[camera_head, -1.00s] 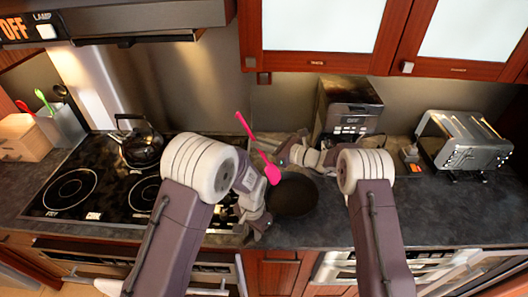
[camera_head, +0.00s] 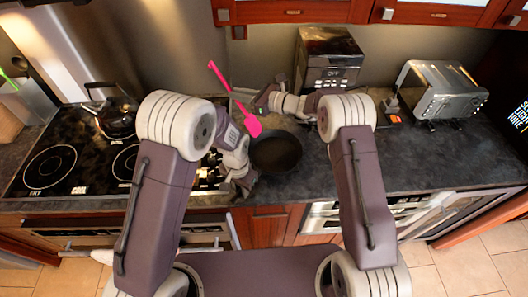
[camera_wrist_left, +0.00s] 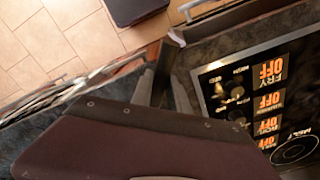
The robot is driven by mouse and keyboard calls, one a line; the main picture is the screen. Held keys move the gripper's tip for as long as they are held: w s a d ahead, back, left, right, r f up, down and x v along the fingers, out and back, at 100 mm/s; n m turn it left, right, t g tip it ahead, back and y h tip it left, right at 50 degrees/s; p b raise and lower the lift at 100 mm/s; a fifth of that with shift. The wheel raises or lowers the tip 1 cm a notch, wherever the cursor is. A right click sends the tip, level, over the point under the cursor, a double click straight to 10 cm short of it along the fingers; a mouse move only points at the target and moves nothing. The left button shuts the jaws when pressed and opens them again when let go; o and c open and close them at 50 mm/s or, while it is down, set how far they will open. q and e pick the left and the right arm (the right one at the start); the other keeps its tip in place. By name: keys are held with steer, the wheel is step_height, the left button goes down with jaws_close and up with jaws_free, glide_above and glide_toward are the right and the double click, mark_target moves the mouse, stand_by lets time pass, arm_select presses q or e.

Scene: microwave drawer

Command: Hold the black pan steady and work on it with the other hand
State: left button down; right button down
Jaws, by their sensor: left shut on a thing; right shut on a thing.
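The black pan (camera_head: 277,153) sits at the counter's front, right of the stovetop. My left gripper (camera_head: 246,180) is at the pan's lower left, shut on what looks like its handle, which my arm mostly hides. In the left wrist view, my left gripper's fingers (camera_wrist_left: 163,90) close around a dark part. My right gripper (camera_head: 258,98) is above and behind the pan, shut on the pink spatula (camera_head: 223,80). The spatula slants down to the right, with its flat head over or near the pan's upper left rim; I cannot tell whether they touch.
The black stovetop (camera_head: 80,152) with a kettle (camera_head: 117,118) lies left. A dark coffee machine (camera_head: 327,62) stands behind, and a silver toaster (camera_head: 440,92) at the right. Counter (camera_head: 400,165) right of the pan is clear. Cabinets (camera_head: 300,10) hang above.

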arm_select(q)
steer(key=c, duration=1.2)
jaws_free()
steer(key=shift+r, duration=0.1)
step_height(320, 180, up, 12)
steer(key=shift+f, duration=0.1)
